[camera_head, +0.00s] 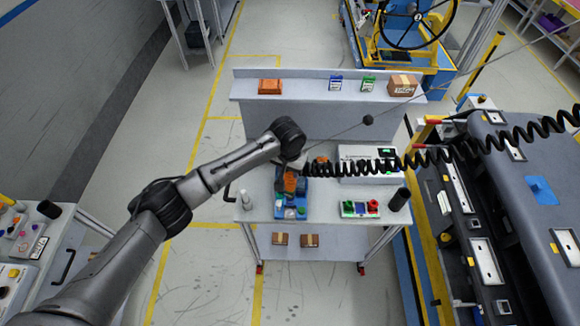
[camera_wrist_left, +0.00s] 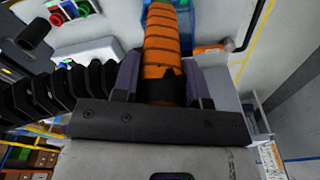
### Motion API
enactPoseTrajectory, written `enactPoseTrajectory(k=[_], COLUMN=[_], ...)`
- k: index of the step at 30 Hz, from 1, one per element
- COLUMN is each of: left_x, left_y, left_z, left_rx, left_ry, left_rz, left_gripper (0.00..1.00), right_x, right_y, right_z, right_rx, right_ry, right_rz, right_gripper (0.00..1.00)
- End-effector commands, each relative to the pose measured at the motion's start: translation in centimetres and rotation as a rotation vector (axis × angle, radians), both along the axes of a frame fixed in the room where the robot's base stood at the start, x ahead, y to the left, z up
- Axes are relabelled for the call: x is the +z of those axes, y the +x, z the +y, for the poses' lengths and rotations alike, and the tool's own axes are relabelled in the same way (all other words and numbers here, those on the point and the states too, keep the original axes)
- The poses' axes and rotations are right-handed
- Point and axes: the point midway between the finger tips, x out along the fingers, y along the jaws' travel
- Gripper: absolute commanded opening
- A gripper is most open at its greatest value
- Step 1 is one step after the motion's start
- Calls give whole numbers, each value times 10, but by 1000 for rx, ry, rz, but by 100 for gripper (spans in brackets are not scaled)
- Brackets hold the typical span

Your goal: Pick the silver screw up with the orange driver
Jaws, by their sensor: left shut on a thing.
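My left gripper (camera_head: 292,174) is over the workbench and shut on the orange driver (camera_head: 290,184). In the left wrist view, the driver's ridged orange handle (camera_wrist_left: 160,42) sits between the two fingers of the left gripper (camera_wrist_left: 160,78). The driver is above or at a blue bin (camera_head: 290,213) near the bench's front edge; the bin also shows behind the handle in the left wrist view (camera_wrist_left: 186,22). The driver's tip is hidden. I cannot make out the silver screw. My right gripper is not in view.
A black coiled cable (camera_head: 430,160) crosses over the bench. A tray with green and red parts (camera_head: 360,209) and a black cylinder (camera_head: 399,199) stand right of the bin. A white box (camera_head: 370,163) is behind. An upper shelf (camera_head: 310,92) holds small boxes.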

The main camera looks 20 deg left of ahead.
Motion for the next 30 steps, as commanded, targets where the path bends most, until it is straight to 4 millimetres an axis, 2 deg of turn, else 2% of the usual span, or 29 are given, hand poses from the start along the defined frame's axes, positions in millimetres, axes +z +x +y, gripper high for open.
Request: enactPoseTrajectory(k=[3, 9, 30], left_x=[3, -14, -56], left_y=[0, -1, 0], left_z=[1, 1, 1], left_rx=[2, 1, 2], left_ry=[2, 1, 2], left_rz=[2, 2, 1], left_gripper=[0, 0, 0], right_x=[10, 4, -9], right_y=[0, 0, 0], right_z=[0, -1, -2], right_rx=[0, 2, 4], right_ry=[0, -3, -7], right_rz=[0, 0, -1], right_gripper=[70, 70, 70])
